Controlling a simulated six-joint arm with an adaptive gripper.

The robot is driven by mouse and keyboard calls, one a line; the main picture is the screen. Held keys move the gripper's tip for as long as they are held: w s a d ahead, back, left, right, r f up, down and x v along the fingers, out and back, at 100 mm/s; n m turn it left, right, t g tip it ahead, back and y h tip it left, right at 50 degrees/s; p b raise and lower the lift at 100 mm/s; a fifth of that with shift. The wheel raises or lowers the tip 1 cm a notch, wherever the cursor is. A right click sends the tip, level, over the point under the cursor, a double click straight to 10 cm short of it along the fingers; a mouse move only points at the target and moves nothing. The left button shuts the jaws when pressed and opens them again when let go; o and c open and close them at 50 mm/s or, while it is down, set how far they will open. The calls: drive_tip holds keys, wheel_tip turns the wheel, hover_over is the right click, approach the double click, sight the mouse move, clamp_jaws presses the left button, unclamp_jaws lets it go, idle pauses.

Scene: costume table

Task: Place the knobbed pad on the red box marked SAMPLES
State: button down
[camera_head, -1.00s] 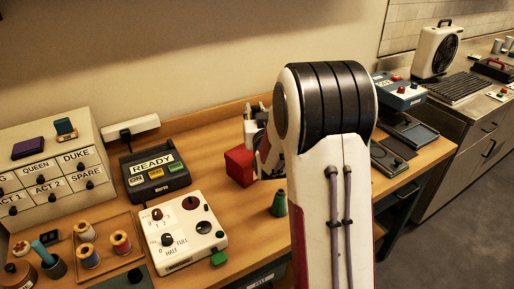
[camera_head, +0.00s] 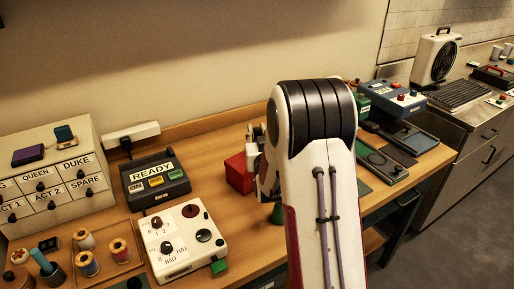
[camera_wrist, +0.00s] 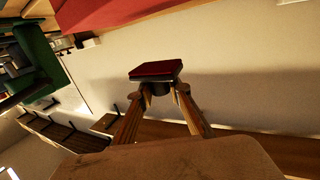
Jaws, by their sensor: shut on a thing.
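A red box (camera_head: 239,172) stands on the wooden table left of my arm in the head view; no SAMPLES marking is readable on it. My gripper (camera_wrist: 163,92) is shut in the wrist view. Its two fingers pinch the underside, in that picture, of a dark pad with a dark red face (camera_wrist: 155,70). The knob is mostly hidden between the fingertips. A large red surface (camera_wrist: 110,12) fills the top of the wrist view, apart from the pad; I cannot tell if it is the box. In the head view my arm hides the pad and most of the gripper.
A READY panel (camera_head: 155,178) and a white dial box (camera_head: 183,238) stand left of the red box. A green spool (camera_head: 277,214) is partly behind my arm. A blue button box (camera_head: 400,98) and dark trays (camera_head: 383,163) lie to the right. A green object (camera_wrist: 35,58) shows in the wrist view.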

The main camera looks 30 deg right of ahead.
drive_tip(key=shift+f, duration=1.05)
drive_tip(key=shift+f, duration=0.1)
drive_tip(key=shift+f, duration=1.8)
drive_tip(key=shift+f, duration=0.15)
drive_tip(key=c, duration=1.9)
unclamp_jaws()
drive_tip(key=shift+r, duration=0.2)
drive_tip(key=shift+v, duration=6)
